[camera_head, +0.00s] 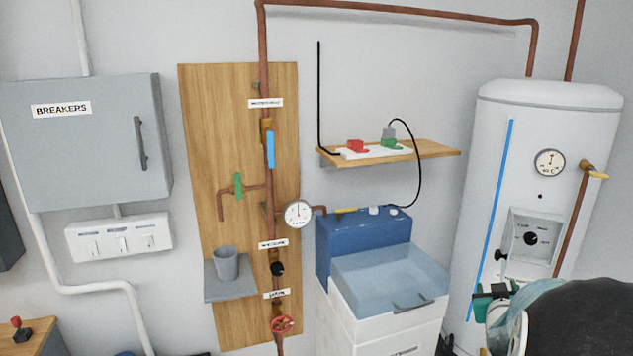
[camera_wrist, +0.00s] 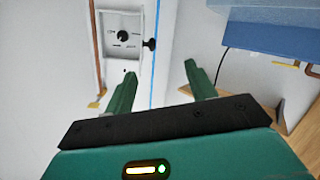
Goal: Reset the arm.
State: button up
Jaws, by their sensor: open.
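My arm shows at the lower right of the head view, dark and rounded with a pale green section. My gripper (camera_head: 480,297), with green fingers, appears in front of the lower part of the white water heater (camera_head: 492,160). In the wrist view my gripper (camera_wrist: 162,70) is open, its two green fingers spread with nothing between them. Beyond the fingers are pale wall, the blue strip and the heater's recessed control panel (camera_wrist: 122,22) with a black dial. That view looks turned over.
A wooden shelf (camera_head: 435,151) with red and green plugs hangs left of the heater. Below stand a blue box (camera_head: 365,240) and a white cabinet (camera_head: 385,325) with a clear-lidded top. A wooden pipe board (camera_head: 205,130) and grey breaker box (camera_head: 85,145) are farther left.

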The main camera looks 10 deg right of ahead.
jog(key=s+a+r+n+g+y, duration=0.1)
jog(key=a+y, duration=0.2)
jog(key=a, duration=0.8)
jog(key=a+r+g+y, duration=0.1)
jog(key=a+r+y, duration=0.15)
jog(key=a, duration=0.85)
jog(key=s+a+n+g+y, duration=0.2)
jog(key=s+a+g+y, duration=0.2)
jog(key=s+a, duration=1.1)
jog(key=shift+s+a+f+n+g, duration=0.3)
jog(key=shift+s+a+n, duration=0.1)
jog(key=shift+a, duration=0.4)
jog(key=shift+w, duration=0.2)
jog(key=c, duration=0.4)
jog(key=shift+c, duration=0.2)
